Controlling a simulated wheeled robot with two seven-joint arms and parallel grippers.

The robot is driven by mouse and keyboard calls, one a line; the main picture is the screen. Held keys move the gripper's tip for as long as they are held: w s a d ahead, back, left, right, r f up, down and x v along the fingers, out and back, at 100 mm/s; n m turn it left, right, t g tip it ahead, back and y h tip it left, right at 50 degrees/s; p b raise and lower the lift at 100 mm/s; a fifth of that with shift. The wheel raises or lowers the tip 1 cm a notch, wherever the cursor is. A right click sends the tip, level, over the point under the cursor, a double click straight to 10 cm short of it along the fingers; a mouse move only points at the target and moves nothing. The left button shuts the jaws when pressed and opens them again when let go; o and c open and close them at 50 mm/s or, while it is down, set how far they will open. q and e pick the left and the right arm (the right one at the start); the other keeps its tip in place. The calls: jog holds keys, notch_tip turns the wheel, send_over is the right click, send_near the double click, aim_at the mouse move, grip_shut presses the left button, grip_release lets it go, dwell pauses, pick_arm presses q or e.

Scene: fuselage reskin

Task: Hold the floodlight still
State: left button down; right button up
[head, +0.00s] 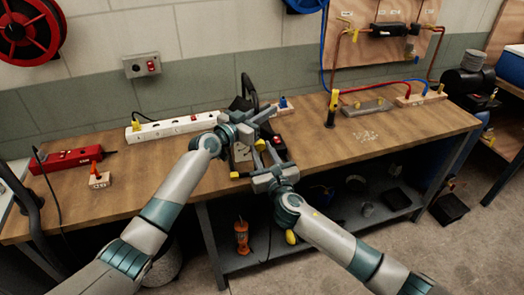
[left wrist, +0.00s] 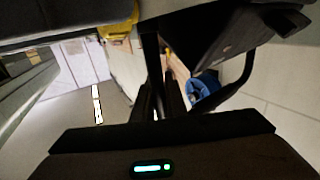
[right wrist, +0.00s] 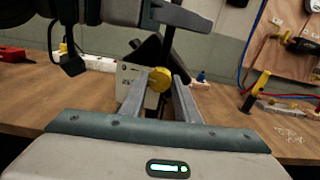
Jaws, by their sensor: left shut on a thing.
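The floodlight (head: 248,88) stands near the back of the wooden bench, mostly hidden behind my grippers in the head view. Its dark body (left wrist: 215,40) and curved bar show close up in the left wrist view. My left gripper (head: 264,116) is shut on a dark bar of the floodlight; the exact contact is hard to make out. My right gripper (head: 266,152) is lower and nearer the bench front. Its fingers (right wrist: 158,100) are apart, with a yellow knob (right wrist: 159,79) between or just beyond their tips. I cannot tell whether they touch it.
A white power strip (head: 172,127) lies left of my grippers, and a red tool or box (head: 72,159) lies farther left. The right front bench top is mostly clear.

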jog(key=shift+m, duration=0.4)
jog(key=m, duration=0.4)
jog(key=shift+f, duration=0.1)
jog(key=m, duration=0.8)
jog(key=shift+m+t, duration=0.3)
jog(key=shift+t, duration=0.1)
jog(key=shift+m+h, duration=0.4)
jog(key=shift+m, duration=1.4)
jog(key=shift+f, duration=0.1)
jog(key=o, duration=1.1)
jog(key=shift+c, duration=0.2)
jog(key=shift+s, duration=0.2)
